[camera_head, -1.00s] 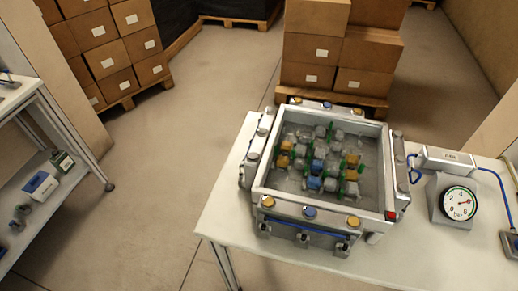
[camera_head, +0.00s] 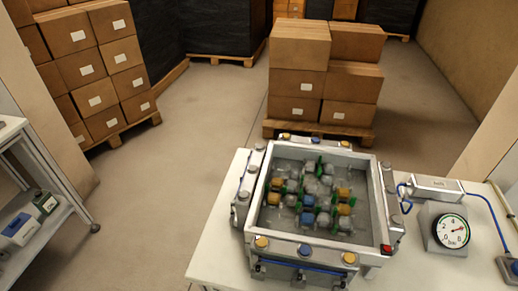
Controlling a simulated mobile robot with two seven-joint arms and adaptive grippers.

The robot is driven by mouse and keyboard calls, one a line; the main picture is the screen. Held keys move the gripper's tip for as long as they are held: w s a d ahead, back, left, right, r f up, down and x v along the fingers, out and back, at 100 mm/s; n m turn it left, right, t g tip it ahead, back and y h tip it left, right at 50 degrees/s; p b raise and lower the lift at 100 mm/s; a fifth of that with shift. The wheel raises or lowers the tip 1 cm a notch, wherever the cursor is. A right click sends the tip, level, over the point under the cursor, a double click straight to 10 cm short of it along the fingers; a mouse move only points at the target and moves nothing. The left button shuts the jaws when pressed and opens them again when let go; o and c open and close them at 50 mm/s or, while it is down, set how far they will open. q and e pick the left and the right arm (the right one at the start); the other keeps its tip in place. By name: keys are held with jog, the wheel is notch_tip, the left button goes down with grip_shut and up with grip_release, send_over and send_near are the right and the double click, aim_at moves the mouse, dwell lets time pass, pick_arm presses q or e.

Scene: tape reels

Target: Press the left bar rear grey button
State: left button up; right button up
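An open grey tank (camera_head: 379,205) stands on the white table, with a bar along each side. The left bar (camera_head: 247,183) runs front to back along the tank's left side. It carries round grey buttons; the rear one (camera_head: 259,146) is at the tank's back left corner, with a middle one (camera_head: 252,168) and a front one (camera_head: 243,195) nearer me. Nothing touches the left bar. Inside the tank are small grey, orange and blue reels (camera_head: 308,200) with green parts. Neither of my grippers is in view.
The front bar has yellow (camera_head: 261,243) and blue (camera_head: 305,250) buttons. A red button (camera_head: 387,249) sits at the front right corner. A dial gauge (camera_head: 451,231) and a cabled box (camera_head: 437,188) stand right. Boxes (camera_head: 325,75) stand behind. The table (camera_head: 221,220) is bare left of the tank.

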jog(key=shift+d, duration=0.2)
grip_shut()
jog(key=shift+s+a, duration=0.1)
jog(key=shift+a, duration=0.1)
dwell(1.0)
